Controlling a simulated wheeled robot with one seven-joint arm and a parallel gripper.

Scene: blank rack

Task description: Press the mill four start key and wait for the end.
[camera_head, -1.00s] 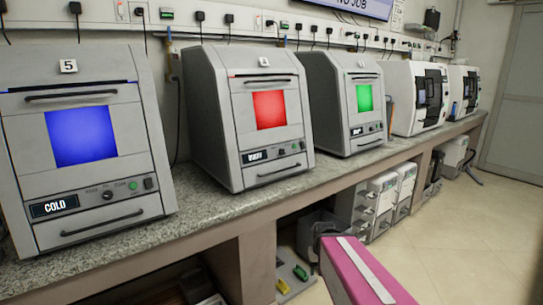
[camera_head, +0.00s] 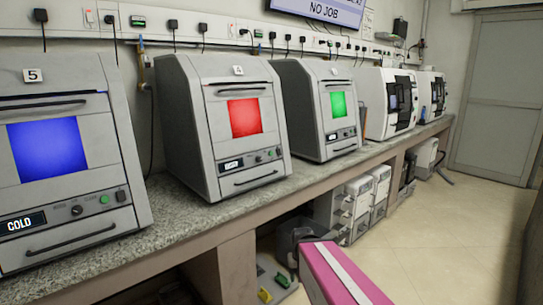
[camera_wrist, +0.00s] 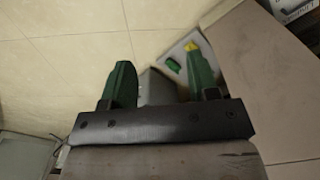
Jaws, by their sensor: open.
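The mill marked 4 (camera_head: 238,132) is a grey box-shaped machine on the counter with a red window. Its front panel has a small display, a knob and a small green key (camera_head: 269,155); the key lettering is too small to read. My gripper (camera_wrist: 159,62) has two green fingers, spread apart with nothing between them. It points down over the floor, away from the mill, in the wrist view.
The mill marked 5 (camera_head: 68,215), with a blue window, stands left; a green-window mill (camera_head: 325,120) stands right. White machines (camera_head: 388,100) are farther along the granite counter (camera_head: 185,220). A tray (camera_wrist: 178,48) lies below my gripper. The tiled floor (camera_head: 440,240) is clear at right.

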